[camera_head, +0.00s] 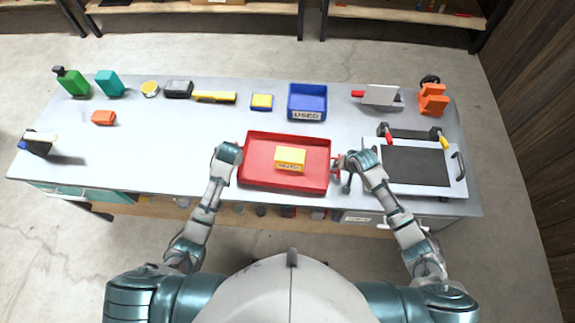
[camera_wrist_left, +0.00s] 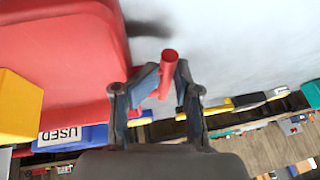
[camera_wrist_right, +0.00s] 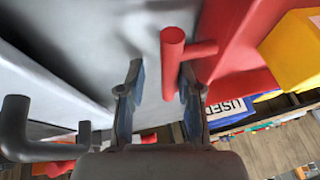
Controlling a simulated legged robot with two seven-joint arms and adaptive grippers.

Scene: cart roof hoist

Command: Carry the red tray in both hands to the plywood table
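The red tray (camera_head: 258,182) lies on the grey workbench near its front edge, with a yellow labelled box (camera_head: 290,158) inside. My left gripper (camera_head: 228,152) is at the tray's left side. In the left wrist view, its open fingers (camera_wrist_left: 165,88) stand either side of the red handle (camera_wrist_left: 168,62); firm contact is not clear. My right gripper (camera_head: 345,162) is at the tray's right side. In the right wrist view, its fingers (camera_wrist_right: 160,85) are spread, with the red handle (camera_wrist_right: 172,62) close to the right finger. No surface is clearly identifiable as the plywood table.
The grey workbench (camera_head: 180,145) holds a blue USED bin (camera_head: 307,103), a yellow-blue box (camera_head: 262,102) and an orange part (camera_head: 433,99) behind the tray. A dark plate with a handle (camera_head: 415,166) stands close right. Wood-topped units (camera_head: 200,7) stand across the floor.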

